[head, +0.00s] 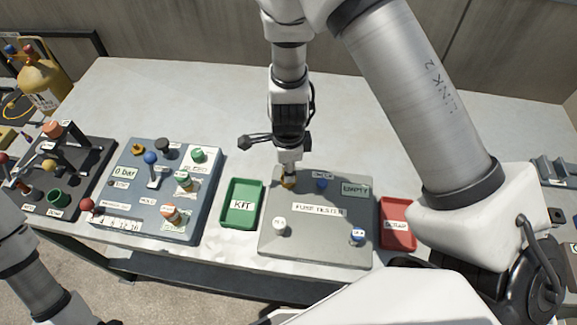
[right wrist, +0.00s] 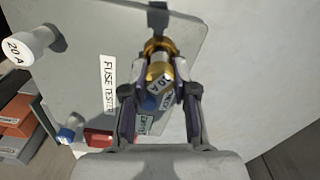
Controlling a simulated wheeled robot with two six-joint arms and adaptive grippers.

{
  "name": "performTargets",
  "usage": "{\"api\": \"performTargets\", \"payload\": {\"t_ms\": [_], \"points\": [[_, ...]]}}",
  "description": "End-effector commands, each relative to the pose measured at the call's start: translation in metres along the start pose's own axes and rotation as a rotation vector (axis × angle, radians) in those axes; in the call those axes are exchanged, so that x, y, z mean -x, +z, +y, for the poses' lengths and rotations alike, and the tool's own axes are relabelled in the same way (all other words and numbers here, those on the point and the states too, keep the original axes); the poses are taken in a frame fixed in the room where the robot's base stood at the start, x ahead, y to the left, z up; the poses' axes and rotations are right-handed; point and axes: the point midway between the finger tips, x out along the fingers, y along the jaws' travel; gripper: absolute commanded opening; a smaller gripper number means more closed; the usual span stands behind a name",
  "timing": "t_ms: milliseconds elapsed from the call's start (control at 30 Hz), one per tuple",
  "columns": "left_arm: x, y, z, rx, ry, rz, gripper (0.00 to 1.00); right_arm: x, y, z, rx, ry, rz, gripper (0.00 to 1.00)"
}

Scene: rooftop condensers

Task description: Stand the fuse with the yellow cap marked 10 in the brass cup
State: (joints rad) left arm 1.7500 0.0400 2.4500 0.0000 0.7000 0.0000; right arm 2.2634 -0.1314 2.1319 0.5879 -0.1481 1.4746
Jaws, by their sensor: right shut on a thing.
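The fuse with the yellow cap (right wrist: 161,88) is between the fingers of my right gripper (head: 288,182) in the right wrist view (right wrist: 160,100). Its white label appears to read 10 A. The gripper is shut on it. A brass ring, the rim of the brass cup (right wrist: 157,45), shows around or just behind the fuse's far end. I cannot tell whether the fuse end sits fully inside. In the head view the gripper is at the back left corner of the grey fuse tester (head: 318,245) and covers most of the cup and fuse. My left gripper is out of view.
On the tester stand a white 20 A piece (head: 280,225), two blue pieces (head: 322,184) (head: 358,235) and an EMPTY display (head: 355,189). A green KIT tray (head: 241,222) lies left, a red tray (head: 397,240) right. A pressure panel (head: 150,190) stands further left. The table behind is clear.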

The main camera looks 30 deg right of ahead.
Motion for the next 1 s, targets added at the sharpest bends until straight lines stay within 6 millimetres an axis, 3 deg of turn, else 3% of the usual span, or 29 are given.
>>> {"api": "performTargets", "payload": {"t_ms": [467,500,567,867,1000], "points": [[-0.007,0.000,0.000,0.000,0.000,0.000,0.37,-0.009,0.000,0.000,0.000,0.000,0.000,0.00],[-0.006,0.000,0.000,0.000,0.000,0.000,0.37,-0.008,0.000,0.000,0.000,0.000,0.000,0.34],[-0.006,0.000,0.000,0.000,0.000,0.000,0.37,-0.008,0.000,0.000,0.000,0.000,0.000,0.56],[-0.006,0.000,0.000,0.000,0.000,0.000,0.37,-0.007,0.000,0.000,0.000,0.000,0.000,0.57],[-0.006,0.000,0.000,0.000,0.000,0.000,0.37,0.005,0.001,-0.001,0.001,-0.002,-0.003,0.57]]}}
